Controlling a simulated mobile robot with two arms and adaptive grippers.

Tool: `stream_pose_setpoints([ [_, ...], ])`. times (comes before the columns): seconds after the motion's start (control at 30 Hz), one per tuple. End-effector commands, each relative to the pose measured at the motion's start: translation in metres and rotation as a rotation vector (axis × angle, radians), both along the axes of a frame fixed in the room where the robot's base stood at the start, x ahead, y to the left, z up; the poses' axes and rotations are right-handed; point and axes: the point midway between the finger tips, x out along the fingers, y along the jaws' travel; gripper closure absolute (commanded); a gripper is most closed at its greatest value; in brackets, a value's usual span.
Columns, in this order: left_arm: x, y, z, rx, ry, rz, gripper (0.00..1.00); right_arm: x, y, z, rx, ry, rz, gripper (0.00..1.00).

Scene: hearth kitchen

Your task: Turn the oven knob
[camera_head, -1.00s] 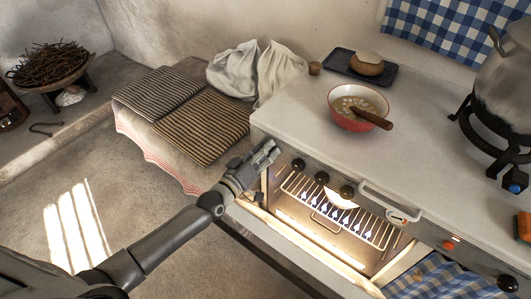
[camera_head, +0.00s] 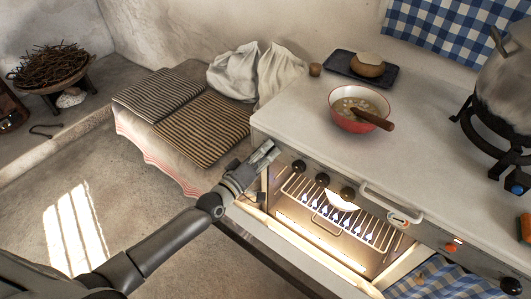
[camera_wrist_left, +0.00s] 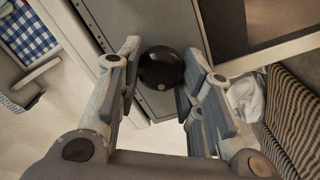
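The oven's front panel (camera_head: 385,213) carries a row of black knobs; the nearest one I see beside my gripper is a round black knob (camera_head: 298,166). My left gripper (camera_head: 270,150) is at the left end of this panel, left of that knob, and hides what is between its fingers in the head view. In the left wrist view, a round black knob (camera_wrist_left: 162,68) lies between the fingers of the left gripper (camera_wrist_left: 161,75). My right gripper is not in view.
The oven (camera_head: 330,215) is open and lit, with a wire rack and small flames. A red bowl (camera_head: 345,122) with a wooden spoon stands on the counter above. A handle (camera_head: 385,204) juts from the panel to the right. Striped cushions (camera_head: 205,130) lie at left.

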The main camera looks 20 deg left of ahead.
Motion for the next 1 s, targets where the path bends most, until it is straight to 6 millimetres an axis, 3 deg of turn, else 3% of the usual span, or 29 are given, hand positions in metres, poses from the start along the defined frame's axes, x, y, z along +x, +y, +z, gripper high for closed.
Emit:
stream_pose_setpoints([
  [0.17, 0.000, 0.000, 0.000, 0.001, 0.000, 0.001, 0.44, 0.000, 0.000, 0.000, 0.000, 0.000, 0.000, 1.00],
  [0.57, -0.005, 0.002, -0.001, 0.002, 0.002, 0.000, 0.44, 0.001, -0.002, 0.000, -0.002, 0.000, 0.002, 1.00],
  [1.0, -0.071, 0.026, -0.002, 0.004, 0.003, -0.001, 0.44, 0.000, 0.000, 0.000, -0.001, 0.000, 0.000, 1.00],
])
